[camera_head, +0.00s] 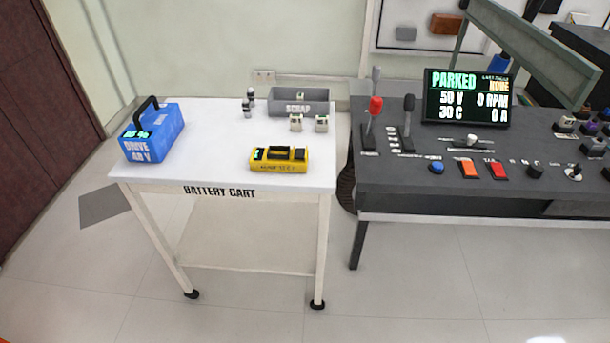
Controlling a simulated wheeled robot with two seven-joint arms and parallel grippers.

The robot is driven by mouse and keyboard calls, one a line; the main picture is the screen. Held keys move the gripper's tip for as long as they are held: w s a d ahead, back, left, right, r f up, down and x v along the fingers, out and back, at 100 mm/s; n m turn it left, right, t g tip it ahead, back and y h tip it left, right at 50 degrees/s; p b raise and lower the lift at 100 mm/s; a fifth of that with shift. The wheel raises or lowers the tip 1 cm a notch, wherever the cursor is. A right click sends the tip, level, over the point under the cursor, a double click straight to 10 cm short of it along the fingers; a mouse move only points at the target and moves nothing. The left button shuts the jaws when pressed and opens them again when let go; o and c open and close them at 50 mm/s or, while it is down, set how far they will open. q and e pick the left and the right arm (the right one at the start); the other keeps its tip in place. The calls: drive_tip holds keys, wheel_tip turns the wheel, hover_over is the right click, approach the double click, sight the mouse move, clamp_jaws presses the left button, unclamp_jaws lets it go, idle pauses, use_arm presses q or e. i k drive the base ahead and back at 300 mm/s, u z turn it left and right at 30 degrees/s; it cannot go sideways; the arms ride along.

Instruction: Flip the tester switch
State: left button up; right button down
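A yellow tester (279,167) lies on the white top of the battery cart, near its front right. It has a small lit green patch at its left end and dark parts along its top. Its switch is too small to make out, so I cannot tell its position. Neither of my grippers is in view.
The battery cart (205,165) also bears a blue drive battery (152,137), a grey scrap bin (299,107) and several small cells. A dark console (450,180) with levers, buttons and a screen (467,97) stands at right. The cart top's middle is clear.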

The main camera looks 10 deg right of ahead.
sight(299, 154)
drive_tip(key=u, duration=1.95)
drive_tip(key=i, duration=1)
drive_tip(key=z, duration=2.05)
